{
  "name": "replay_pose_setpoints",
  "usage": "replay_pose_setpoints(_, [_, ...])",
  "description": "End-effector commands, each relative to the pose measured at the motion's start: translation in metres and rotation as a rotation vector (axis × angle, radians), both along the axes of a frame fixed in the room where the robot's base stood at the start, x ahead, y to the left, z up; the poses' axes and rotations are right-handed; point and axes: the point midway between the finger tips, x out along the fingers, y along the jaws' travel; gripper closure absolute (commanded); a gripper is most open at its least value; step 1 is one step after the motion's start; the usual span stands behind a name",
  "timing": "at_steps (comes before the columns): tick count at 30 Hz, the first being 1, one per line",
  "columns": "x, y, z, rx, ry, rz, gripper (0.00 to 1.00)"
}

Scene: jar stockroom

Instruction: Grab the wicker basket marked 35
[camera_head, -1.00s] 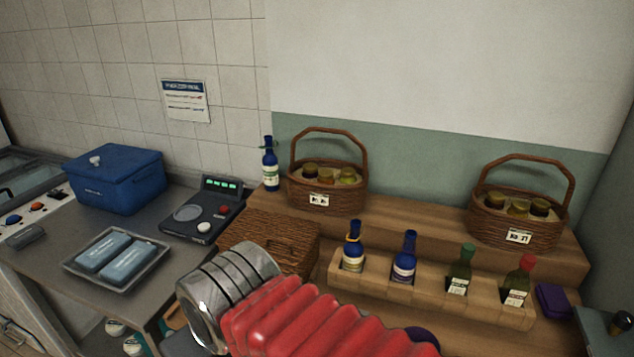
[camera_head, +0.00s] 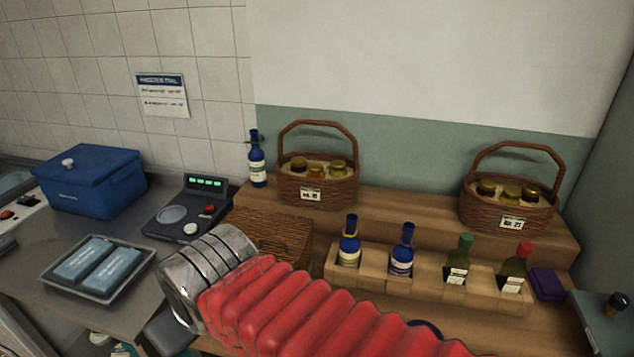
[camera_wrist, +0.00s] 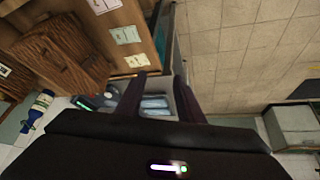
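Two wicker baskets with tall handles and jars inside stand on the upper wooden shelf in the head view. The left basket (camera_head: 317,190) has a small white tag that is too blurred to read surely. The right basket (camera_head: 505,214) has a tag that looks like 21 or 27. My gripper is out of sight in the head view, where my arm crosses the lower middle, in front of the shelves. In the wrist view my gripper (camera_wrist: 160,78) has its two dark fingers apart with nothing held between them. It points toward the counter with the tray, away from the baskets.
A blue bottle (camera_head: 257,160) stands just left of the left basket. A wicker box (camera_head: 275,235) sits below it. A wooden rack (camera_head: 430,283) with several bottles is in front. A scale (camera_head: 190,207), blue cooler (camera_head: 92,180) and tray (camera_head: 97,285) are on the left counter.

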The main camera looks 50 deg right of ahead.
Motion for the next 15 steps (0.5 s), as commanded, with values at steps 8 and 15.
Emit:
replay_pose_setpoints(8, [0.067, -0.084, 0.021, -0.215, -0.15, 0.005, 0.66])
replay_pose_setpoints(15, [0.115, -0.18, 0.047, -0.484, -0.262, 0.04, 0.66])
